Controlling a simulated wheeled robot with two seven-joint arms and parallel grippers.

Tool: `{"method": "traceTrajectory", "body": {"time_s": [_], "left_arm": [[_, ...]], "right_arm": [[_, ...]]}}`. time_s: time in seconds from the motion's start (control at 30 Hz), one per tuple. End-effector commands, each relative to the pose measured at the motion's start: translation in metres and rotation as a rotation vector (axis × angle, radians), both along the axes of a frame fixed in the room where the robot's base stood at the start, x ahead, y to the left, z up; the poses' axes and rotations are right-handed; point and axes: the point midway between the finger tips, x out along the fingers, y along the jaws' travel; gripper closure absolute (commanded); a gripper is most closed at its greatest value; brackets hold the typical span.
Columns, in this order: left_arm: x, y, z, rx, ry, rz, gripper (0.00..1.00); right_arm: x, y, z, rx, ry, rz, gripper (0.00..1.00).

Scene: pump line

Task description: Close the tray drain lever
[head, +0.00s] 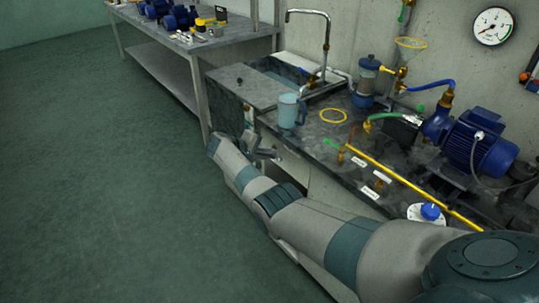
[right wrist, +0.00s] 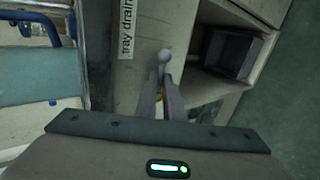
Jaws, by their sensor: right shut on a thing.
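The tray drain lever (right wrist: 164,56) is a pale grey handle with a rounded end, seen in the right wrist view beside a white label reading "tray drain" (right wrist: 126,32). My right gripper (right wrist: 161,78) is shut on the lever, with a finger on each side of it and the rounded end showing past the fingertips. A small yellowish part shows between the fingers. In the head view my right gripper (head: 266,153) is at the front of the bench below the counter edge, and the lever cannot be made out there. My left gripper is not in view.
The wet bench (head: 330,160) carries a light blue jug (head: 291,111), a yellow ring (head: 333,116), a blue pump motor (head: 480,142) and a long yellow pipe (head: 410,185). A sink (head: 272,75) lies behind. Open floor (head: 110,180) is at left.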

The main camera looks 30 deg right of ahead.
Motion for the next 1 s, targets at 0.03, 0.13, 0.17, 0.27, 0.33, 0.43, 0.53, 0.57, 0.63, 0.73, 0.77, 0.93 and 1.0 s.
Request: {"method": "traceTrajectory", "body": {"time_s": [0.03, 0.13, 0.17, 0.27, 0.33, 0.43, 0.53, 0.57, 0.63, 0.73, 0.77, 0.93, 1.0], "left_arm": [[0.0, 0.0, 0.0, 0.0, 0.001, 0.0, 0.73], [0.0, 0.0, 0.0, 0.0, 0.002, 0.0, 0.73], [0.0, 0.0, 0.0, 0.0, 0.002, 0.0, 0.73], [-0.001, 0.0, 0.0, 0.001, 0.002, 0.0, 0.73], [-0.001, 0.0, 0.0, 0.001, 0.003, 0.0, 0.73], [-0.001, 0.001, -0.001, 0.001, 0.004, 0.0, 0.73], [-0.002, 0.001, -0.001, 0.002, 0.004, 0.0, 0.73], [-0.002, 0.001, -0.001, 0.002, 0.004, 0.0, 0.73], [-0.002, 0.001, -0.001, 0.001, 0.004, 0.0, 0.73], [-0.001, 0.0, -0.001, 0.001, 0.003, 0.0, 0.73], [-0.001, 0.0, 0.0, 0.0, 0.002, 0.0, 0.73], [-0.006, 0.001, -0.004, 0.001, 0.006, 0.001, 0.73], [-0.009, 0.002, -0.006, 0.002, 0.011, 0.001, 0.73]], "right_arm": [[0.001, 0.0, 0.001, -0.001, 0.0, 0.002, 1.0], [0.001, 0.0, 0.001, -0.001, 0.0, 0.002, 1.0], [0.001, 0.0, 0.001, -0.001, 0.0, 0.002, 1.0], [0.001, 0.0, 0.002, -0.001, -0.001, 0.002, 0.87], [0.001, 0.0, 0.001, -0.001, -0.001, 0.002, 0.74], [0.001, 0.0, 0.001, -0.001, -0.001, 0.002, 0.74], [0.0, 0.0, 0.001, -0.001, -0.001, 0.001, 0.74], [0.0, 0.0, 0.001, -0.001, -0.001, 0.001, 0.74], [0.0, 0.0, 0.001, -0.001, -0.001, 0.001, 0.74], [0.0, 0.002, 0.002, -0.001, -0.001, 0.001, 0.74], [0.0, 0.003, 0.003, -0.001, -0.001, 0.001, 0.74], [0.0, 0.016, 0.011, 0.0, -0.002, 0.002, 0.74], [0.0, 0.023, 0.016, 0.0, -0.004, 0.002, 0.74]]}}
